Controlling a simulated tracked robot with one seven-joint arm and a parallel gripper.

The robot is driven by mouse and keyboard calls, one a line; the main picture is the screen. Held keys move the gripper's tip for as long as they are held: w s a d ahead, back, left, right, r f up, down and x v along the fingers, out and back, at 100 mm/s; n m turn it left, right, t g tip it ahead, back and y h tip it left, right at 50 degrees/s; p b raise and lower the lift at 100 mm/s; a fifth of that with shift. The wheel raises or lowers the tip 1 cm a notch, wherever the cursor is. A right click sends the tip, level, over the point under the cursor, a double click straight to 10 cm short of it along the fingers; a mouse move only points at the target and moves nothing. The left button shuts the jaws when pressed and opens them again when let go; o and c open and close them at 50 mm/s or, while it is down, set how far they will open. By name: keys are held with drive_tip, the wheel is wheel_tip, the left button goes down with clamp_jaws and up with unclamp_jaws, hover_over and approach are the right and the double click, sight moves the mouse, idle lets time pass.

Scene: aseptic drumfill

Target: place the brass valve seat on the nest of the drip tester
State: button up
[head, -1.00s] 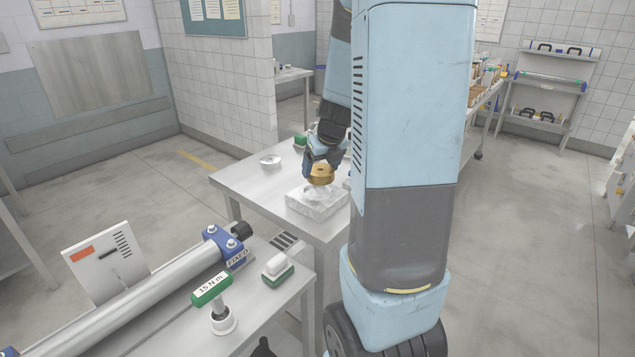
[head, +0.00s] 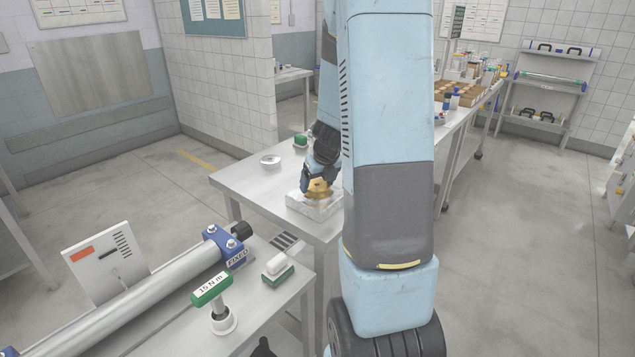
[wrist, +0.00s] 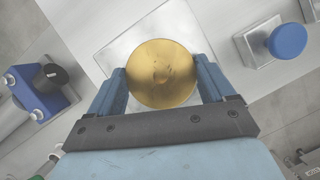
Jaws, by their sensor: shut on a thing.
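The brass valve seat (wrist: 162,74) is a round golden disc between the two fingers of my gripper (wrist: 163,88) in the wrist view. The fingers close on its left and right sides. In the head view my gripper (head: 316,182) holds the brass seat (head: 319,190), tilted, over or on the pale square block (head: 312,208) on the far table. I take this block for the drip tester. In the wrist view the block (wrist: 120,32) lies behind the seat. The seat hides the nest, so I cannot tell whether they touch.
A blue round knob (wrist: 287,41) on a metal block is at the wrist view's upper right. On the far table (head: 240,183) are a small round metal part (head: 270,161) and a green-based item (head: 300,140). The near bench holds a clamped tube (head: 150,300) and a green-handled tool (head: 212,290).

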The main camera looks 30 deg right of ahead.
drive_tip(key=o, duration=1.9)
drive_tip(key=shift+c, duration=0.2)
drive_tip(key=v, duration=1.1)
drive_tip(key=s+a+r+m, duration=0.4)
drive_tip(key=s+a+m, duration=0.2)
drive_tip(key=m, duration=0.6)
drive_tip(key=s+a+r+m, duration=0.4)
drive_tip(key=s+a+m, duration=0.2)
drive_tip(key=m, duration=0.5)
drive_tip(key=s+a+r+m+t, duration=0.1)
drive_tip(key=s+a+r+m, duration=0.4)
drive_tip(key=s+m, duration=0.4)
drive_tip(key=shift+a+m, duration=0.7)
drive_tip(key=shift+m, duration=1.1)
